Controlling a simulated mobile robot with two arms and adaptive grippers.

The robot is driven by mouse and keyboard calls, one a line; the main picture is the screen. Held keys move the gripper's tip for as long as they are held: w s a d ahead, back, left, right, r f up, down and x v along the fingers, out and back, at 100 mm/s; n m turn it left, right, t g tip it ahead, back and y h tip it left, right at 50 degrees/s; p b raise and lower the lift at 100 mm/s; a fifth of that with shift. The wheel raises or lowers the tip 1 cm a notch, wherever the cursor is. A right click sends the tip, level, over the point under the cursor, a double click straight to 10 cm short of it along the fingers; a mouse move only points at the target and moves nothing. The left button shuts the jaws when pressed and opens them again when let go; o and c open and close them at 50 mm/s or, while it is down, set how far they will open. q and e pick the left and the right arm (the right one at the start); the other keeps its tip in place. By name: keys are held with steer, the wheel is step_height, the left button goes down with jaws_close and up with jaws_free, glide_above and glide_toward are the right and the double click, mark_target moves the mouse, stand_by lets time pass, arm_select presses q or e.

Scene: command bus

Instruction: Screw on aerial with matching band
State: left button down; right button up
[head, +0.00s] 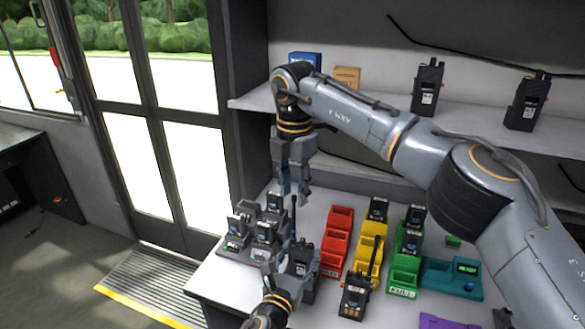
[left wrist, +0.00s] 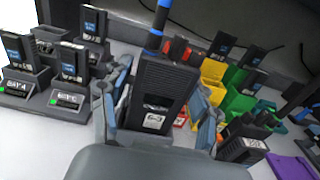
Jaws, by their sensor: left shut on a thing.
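My left gripper (head: 287,262) is shut on a black handheld radio (head: 302,259), held upright above the table front. In the left wrist view the radio (left wrist: 152,95) sits between the two fingers (left wrist: 160,115). A black aerial (head: 293,217) stands up from its top; the left wrist view shows blue on the aerial (left wrist: 154,40) near the radio and again at the picture's top edge. Whether it is fully seated I cannot tell. My right gripper (head: 294,192) points down over the aerial's tip, fingers apart, seemingly empty.
Charger bays with radios or batteries (head: 240,228) stand left. Red (head: 336,245), yellow (head: 367,247) and green (head: 403,277) bins stand right. Another radio (head: 355,301) stands in front of them. A shelf (head: 385,117) runs behind.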

steer(key=n, duration=0.4)
steer(key=shift+r, duration=0.3)
steer(key=n, duration=0.6)
steer(key=shift+s+r+n, duration=0.1)
steer(key=shift+r+n, duration=0.2)
steer(key=shift+r, duration=0.05)
steer(key=n, duration=0.4)
steer(key=shift+r, duration=0.25)
steer(key=n, duration=0.6)
steer(key=shift+s+r+t, duration=0.1)
steer(key=shift+r+t, duration=0.2)
steer(key=shift+r, duration=0.1)
steer(key=n, duration=0.6)
steer(key=shift+s+a+r, duration=0.1)
steer(key=shift+r, duration=0.3)
steer(key=n, duration=0.5)
steer(key=r+n, duration=0.1)
steer(key=n, duration=0.4)
steer(key=r+n, duration=0.1)
steer(key=n, duration=0.5)
steer(key=shift+s+t, duration=0.2)
steer(key=shift+t, duration=0.2)
